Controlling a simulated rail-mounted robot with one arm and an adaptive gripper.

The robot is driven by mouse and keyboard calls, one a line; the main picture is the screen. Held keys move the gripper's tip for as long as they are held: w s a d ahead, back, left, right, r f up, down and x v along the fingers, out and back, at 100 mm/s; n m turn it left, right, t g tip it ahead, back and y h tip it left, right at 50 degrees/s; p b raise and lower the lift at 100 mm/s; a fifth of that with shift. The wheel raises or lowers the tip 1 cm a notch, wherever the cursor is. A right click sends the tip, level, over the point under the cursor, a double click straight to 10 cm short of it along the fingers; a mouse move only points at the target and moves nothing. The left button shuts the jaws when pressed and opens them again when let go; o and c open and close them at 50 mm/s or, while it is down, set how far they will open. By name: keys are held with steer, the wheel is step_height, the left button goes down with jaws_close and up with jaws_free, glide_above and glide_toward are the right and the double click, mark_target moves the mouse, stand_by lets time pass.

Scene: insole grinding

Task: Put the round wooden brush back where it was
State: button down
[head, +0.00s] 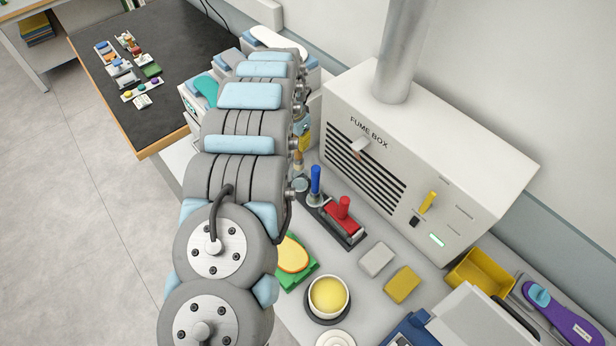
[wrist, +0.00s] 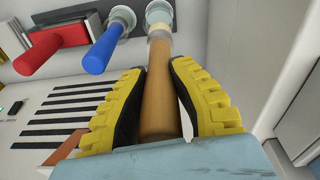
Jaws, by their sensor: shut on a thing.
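The round wooden brush (wrist: 159,105) has a brown cylindrical handle and a pale ferrule at its far end. My gripper (wrist: 160,72), with yellow and black ridged fingers, is shut around the handle, one finger on each side. The ferrule end is at the top of the wrist view, close beside the blue-handled tool's round base. I cannot tell whether the brush touches anything below. In the head view my arm covers most of the gripper, and only a little of the brush (head: 298,160) shows beside it.
The blue-handled tool (head: 315,181) and red-handled tool (head: 344,209) stand close by, in front of the fume box (head: 440,150). A round cup (head: 300,186) is beside them. A yellow-filled bowl (head: 328,295) and a green block with an insole (head: 293,257) are nearer the front.

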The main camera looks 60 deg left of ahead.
mark_target(299, 163)
steer(key=shift+d+f+p, duration=0.15)
steer(key=shift+f+p, duration=0.6)
steer(key=shift+f, duration=3.15)
steer(key=shift+f+b, duration=0.4)
steer(key=shift+f, duration=0.75)
steer(key=shift+f, duration=0.1)
steer(key=c, duration=1)
jaws_free()
steer(key=shift+c, duration=0.2)
